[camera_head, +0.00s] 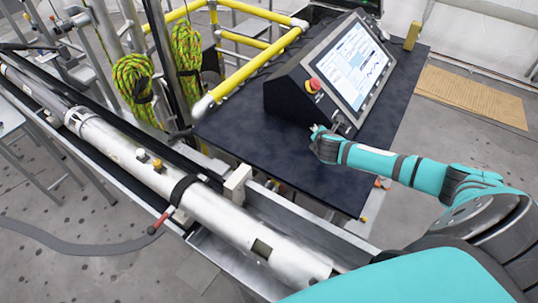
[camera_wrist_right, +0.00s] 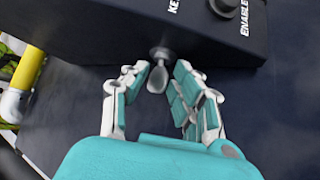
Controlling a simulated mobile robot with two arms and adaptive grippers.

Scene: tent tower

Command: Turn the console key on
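The console (camera_head: 287,92) is a dark sloped box with a lit screen (camera_head: 357,62), standing on a dark tabletop. In the right wrist view, a metal key (camera_wrist_right: 157,77) sticks out of the console's face (camera_wrist_right: 110,30), below a partly cut-off label starting "KE". My right gripper (camera_head: 318,131) is at the console's lower front. In the wrist view its fingers (camera_wrist_right: 160,70) are open on either side of the key, with a visible gap to the right finger; contact on the left is not clear. My left gripper is not in view.
A red mushroom button (camera_head: 313,85) sits on the console. A dark knob (camera_wrist_right: 225,6) labelled "ENABLE" is right of the key. Yellow railing (camera_head: 250,70) borders the dark tabletop (camera_head: 250,135). A long silver tube (camera_head: 135,150) lies at the left.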

